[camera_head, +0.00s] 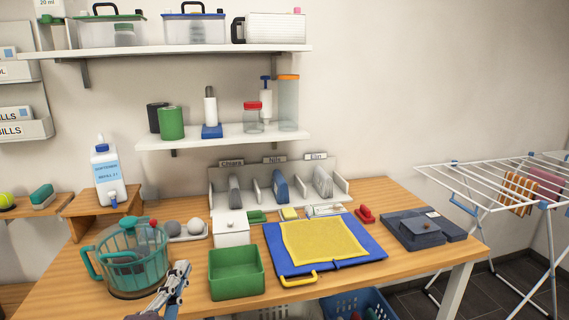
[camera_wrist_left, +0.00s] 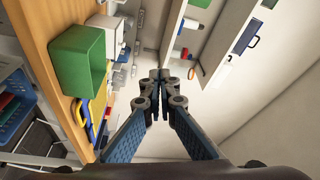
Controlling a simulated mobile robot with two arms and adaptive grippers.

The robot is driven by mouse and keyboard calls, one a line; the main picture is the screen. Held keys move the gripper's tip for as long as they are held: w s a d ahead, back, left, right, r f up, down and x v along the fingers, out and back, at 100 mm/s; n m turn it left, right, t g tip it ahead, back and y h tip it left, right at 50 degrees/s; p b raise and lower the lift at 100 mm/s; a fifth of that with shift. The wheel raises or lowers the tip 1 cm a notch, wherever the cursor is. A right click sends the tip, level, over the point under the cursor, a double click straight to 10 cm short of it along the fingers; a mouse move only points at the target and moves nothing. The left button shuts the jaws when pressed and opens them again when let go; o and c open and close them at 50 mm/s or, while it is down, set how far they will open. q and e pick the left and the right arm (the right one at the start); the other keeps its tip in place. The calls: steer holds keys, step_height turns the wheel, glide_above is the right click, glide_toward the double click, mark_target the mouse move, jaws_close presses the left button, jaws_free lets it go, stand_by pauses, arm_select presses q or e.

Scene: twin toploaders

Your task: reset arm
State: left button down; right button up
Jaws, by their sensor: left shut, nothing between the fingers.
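My left gripper (camera_head: 180,270) is in front of the table between the teal basket and the green bin. Its fingers are shut with nothing between them. In the left wrist view the shut fingertips (camera_wrist_left: 158,75) point toward the wall and shelves, touching no object. My right gripper is in neither view.
The teal basket (camera_head: 118,268) stands left of my gripper, and the green bin (camera_head: 236,273) stands right of it. A blue mat (camera_head: 355,258) with a yellow cloth (camera_head: 325,241) lies further right. A drying rack (camera_head: 480,180) stands right of the table. Shelves (camera_head: 180,50) hang above.

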arm_select(q)
steer(key=s+a+f+n+g+y, duration=0.1)
steer(key=s+f+n+g, duration=0.15)
steer(key=f, duration=0.45)
steer(key=s+a+f+n+g+y, duration=0.1)
steer(key=s+a+f+n+g, duration=0.15)
steer(key=f, duration=0.35)
steer(key=s+d+f+n+g+h, duration=0.25)
steer(key=s+f+n+g, duration=0.65)
steer(key=s+f, duration=1.15)
step_height(320, 180, down, 25)
steer(key=s+m+g, duration=0.1)
steer(key=s+g, duration=0.2)
steer(key=s+a+f+g+y, duration=0.1)
steer(key=s+a+f, duration=0.1)
steer(key=s+f, duration=1.4)
steer(key=shift+s+a+f, duration=0.4)
steer(key=shift+s, duration=0.25)
